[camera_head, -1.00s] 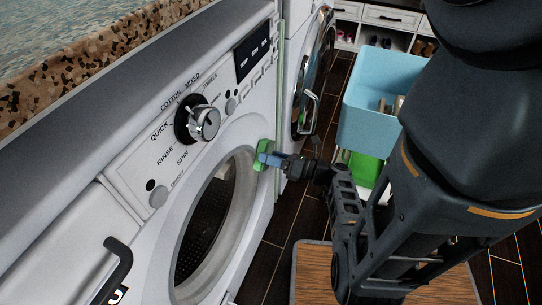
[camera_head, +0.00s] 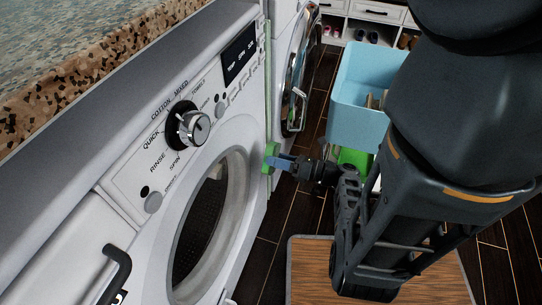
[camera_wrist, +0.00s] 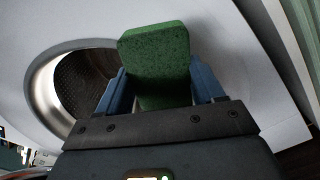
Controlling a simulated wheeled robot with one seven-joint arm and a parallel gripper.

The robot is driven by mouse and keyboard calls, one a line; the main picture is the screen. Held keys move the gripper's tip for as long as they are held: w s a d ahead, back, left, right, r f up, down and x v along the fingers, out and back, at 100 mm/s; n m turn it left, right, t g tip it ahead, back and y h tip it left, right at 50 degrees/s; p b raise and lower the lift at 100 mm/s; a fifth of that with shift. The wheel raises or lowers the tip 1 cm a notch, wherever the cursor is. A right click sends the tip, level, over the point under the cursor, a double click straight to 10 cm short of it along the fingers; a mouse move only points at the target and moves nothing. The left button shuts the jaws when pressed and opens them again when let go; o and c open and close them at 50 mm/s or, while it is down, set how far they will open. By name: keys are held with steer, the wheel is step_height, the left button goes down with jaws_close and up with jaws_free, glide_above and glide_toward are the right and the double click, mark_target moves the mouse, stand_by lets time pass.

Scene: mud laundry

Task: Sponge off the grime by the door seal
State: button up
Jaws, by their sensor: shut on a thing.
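A green sponge (camera_head: 271,157) is held between the blue fingers of my gripper (camera_head: 280,162), at the right side of the white washer front (camera_head: 244,178). In the wrist view the sponge (camera_wrist: 155,62) stands upright between the fingertips, with the washer's pale front behind it. I cannot tell whether it touches that front. The washer's round door opening (camera_head: 205,232), with a pale rim and dark perforated drum, is to the left of the sponge; it also shows in the wrist view (camera_wrist: 80,85). I cannot make out any grime around the seal.
A dial (camera_head: 193,128) and buttons are above the opening. A black handle (camera_head: 117,270) sticks out at lower left. A second machine (camera_head: 293,75) stands beyond the washer. A blue bin (camera_head: 358,105) is behind my arm, and a wooden-topped piece (camera_head: 310,262) is at the bottom.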

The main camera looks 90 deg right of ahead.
steer(key=shift+s+a, duration=0.15)
steer(key=shift+s, duration=0.25)
steer(key=v, duration=0.3)
steer(key=shift+p, duration=0.35)
